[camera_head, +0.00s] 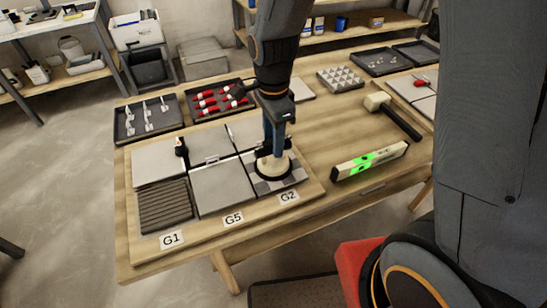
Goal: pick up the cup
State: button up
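A round suction cup (273,168) with a pale, cream-coloured disc and dark parts on top sits over the dark checkered tile (294,179) in the G2 position, at the right of the tile board. My gripper (274,146) reaches straight down onto the top of the cup. Its fingers and the cup's dark top overlap in the view, so I cannot tell whether they are shut on it. Whether the disc touches the tile is not clear either.
Grey tiles (222,188) and a ribbed tile (165,205) lie on the board (200,225). A green-lit level (369,161) and a mallet (392,115) lie to the right. Trays of spacers (148,118) and red-handled tools (215,99) stand behind. Bare wood shows between board and level.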

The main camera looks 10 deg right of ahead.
jog(key=shift+f, duration=0.55)
grip_shut()
notch_tip(320, 180, up, 10)
jog(key=shift+b, duration=0.6)
notch_tip(320, 180, up, 7)
jog(key=p, duration=0.6)
jog(key=shift+p, duration=0.35)
